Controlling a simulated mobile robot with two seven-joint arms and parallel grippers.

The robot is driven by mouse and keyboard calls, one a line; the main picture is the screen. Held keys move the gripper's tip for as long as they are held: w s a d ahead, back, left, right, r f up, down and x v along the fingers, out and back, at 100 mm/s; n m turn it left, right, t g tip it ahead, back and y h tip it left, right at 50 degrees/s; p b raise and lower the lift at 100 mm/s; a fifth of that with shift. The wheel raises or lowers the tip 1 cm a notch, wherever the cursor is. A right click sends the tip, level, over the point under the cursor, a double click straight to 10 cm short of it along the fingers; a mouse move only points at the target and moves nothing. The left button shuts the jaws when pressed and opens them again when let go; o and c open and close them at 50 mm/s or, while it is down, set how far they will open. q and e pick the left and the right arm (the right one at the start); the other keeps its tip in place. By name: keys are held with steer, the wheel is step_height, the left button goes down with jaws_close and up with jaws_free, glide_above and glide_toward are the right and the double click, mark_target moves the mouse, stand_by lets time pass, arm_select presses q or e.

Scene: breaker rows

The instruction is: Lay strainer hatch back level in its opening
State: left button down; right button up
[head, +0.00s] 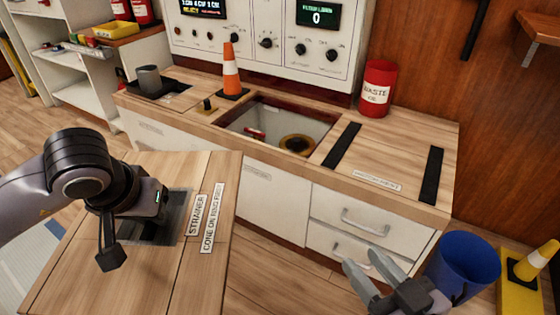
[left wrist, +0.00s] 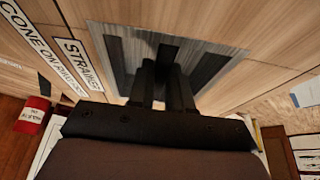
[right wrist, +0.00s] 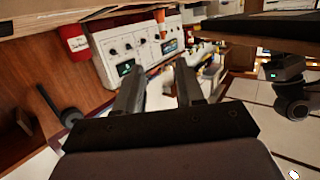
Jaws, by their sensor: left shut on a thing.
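The strainer hatch (head: 215,172) is a wooden panel with a grey metal inset, labelled STRAINER. It is held in front of the counter at lower left in the head view, apart from the opening. My left gripper (head: 130,236) is shut at the inset; its fingers also show there in the left wrist view (left wrist: 165,75). They partly hide the grip. The opening (head: 318,130) in the counter is uncovered, with a yellow-rimmed round strainer (head: 297,143) and a red item inside. My right gripper (head: 362,262) is open and empty before the drawers; its fingers are apart in the right wrist view (right wrist: 157,85).
An orange cone (head: 230,72) stands on the counter beside the opening's back left corner. A red waste can (head: 378,90) stands at the back right. Black strips (head: 342,145) lie right of the opening. A blue bin (head: 468,262) stands on the floor at lower right.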

arm_select(q)
steer(key=shift+w+r, duration=0.1)
steer(key=shift+r, duration=0.15)
step_height(320, 180, up, 6)
steer(key=shift+r+p, duration=0.1)
steer(key=shift+p, duration=0.55)
steer(key=shift+r, duration=0.15)
steer(key=shift+a, duration=0.1)
